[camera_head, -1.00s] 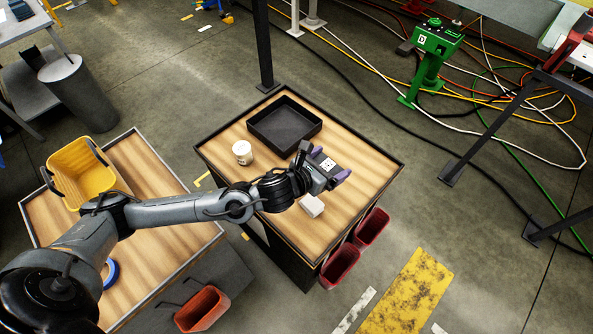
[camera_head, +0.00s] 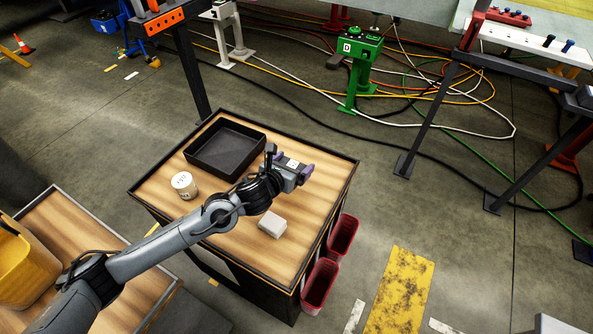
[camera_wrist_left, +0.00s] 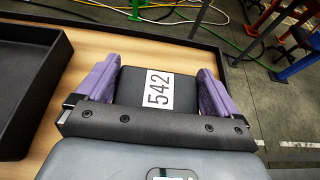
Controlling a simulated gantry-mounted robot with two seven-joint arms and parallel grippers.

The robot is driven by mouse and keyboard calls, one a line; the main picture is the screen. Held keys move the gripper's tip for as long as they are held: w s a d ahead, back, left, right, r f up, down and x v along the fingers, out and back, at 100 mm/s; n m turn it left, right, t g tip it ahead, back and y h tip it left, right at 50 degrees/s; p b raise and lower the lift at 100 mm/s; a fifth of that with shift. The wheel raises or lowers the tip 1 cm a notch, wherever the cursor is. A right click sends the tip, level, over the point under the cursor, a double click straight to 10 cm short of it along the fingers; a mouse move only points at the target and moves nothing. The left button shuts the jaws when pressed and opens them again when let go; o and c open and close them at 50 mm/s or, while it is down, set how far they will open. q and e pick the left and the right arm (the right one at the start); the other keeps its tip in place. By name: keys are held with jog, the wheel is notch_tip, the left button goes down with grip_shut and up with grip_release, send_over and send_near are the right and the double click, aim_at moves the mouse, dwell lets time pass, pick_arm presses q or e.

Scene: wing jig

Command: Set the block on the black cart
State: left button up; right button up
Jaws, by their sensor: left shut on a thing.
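My left gripper (camera_head: 291,161) is over the black cart (camera_head: 192,222), near its far right side. Its purple fingers are shut on a dark block with a white label; the label reads 542 in the left wrist view (camera_wrist_left: 158,90). I cannot tell whether the block touches the wooden top or hangs just above it. My right gripper is not in view.
On the cart stand a black tray (camera_head: 225,147), a white labelled tub (camera_head: 184,185) and a small pale box (camera_head: 272,225). Red bins (camera_head: 319,286) hang on its right side. A yellow bin (camera_head: 24,265) is on a table at left.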

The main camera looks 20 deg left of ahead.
aim_at(296, 162)
pick_arm(q)
jog(key=x, duration=0.4)
jog(key=shift+s+f, duration=0.15)
jog(key=shift+f+b, duration=0.6)
jog(key=shift+f, duration=1.45)
jog(key=o, duration=1.1)
jog(key=shift+f, duration=0.25)
